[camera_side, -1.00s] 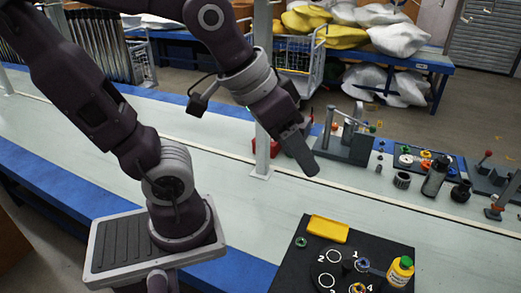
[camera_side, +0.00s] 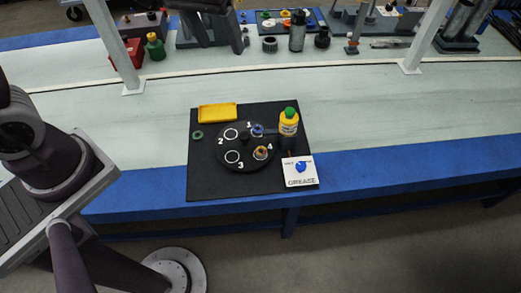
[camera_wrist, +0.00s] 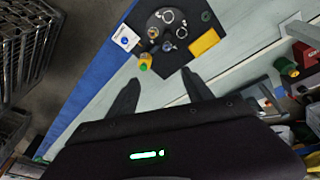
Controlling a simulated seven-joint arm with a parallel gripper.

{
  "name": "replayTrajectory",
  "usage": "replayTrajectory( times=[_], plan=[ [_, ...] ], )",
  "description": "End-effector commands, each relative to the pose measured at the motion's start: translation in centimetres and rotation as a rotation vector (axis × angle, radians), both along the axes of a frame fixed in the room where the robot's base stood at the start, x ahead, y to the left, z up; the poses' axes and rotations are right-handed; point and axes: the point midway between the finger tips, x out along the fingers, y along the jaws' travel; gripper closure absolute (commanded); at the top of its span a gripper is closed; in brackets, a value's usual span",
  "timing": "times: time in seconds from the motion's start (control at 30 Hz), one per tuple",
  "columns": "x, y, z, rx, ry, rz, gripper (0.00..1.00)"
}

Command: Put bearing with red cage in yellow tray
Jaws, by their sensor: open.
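The yellow tray (camera_side: 217,112) lies empty at the back left of a black mat; it also shows in the wrist view (camera_wrist: 204,43). A black round plate marked 1 to 4 (camera_side: 232,160) carries a bluish bearing (camera_side: 257,130) by 1 and an orange-brown bearing (camera_side: 261,152) by 4. I cannot tell whether either cage is red. A green ring (camera_side: 197,135) lies left of the plate. My gripper (camera_wrist: 161,77) is open and empty, its two fingers apart above the bench, away from the bearings. In the side view, dark shapes at the top edge are unclear.
A yellow bottle with a green cap (camera_side: 288,122) and a white grease card with a blue spot (camera_side: 300,171) stand at the mat's right. A tray of coloured rings (camera_side: 285,21) and dark fixtures line the bench's back. Bench beside the mat is clear.

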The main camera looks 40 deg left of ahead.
Motion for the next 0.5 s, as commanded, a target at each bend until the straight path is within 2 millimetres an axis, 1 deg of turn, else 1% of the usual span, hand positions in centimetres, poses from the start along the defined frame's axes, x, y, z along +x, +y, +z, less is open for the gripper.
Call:
replayTrajectory(
  times=[0.03, 0.07, 0.1, 0.13, 0.17, 0.2, 0.27, 0.3, 0.4, 0.5],
  plan=[
    [2.3, -0.8, -3.4, -0.006, 0.048, 0.027, 0.41],
    [3.6, -1.4, -5.5, -0.009, 0.071, 0.049, 0.41],
    [5.1, -2.1, -8.5, -0.013, 0.098, 0.077, 0.41],
    [6.1, -2.6, -11.0, -0.015, 0.121, 0.100, 0.41],
    [6.9, -3.1, -13.6, -0.017, 0.140, 0.122, 0.41],
    [7.6, -3.7, -16.9, -0.018, 0.165, 0.149, 0.41],
    [8.1, -4.4, -21.8, -0.015, 0.199, 0.187, 0.41],
    [8.1, -4.8, -24.6, -0.014, 0.217, 0.210, 0.41],
    [7.6, -5.4, -30.0, -0.009, 0.251, 0.253, 0.41],
    [7.2, -5.6, -32.7, -0.006, 0.265, 0.274, 0.41]
  ],
)
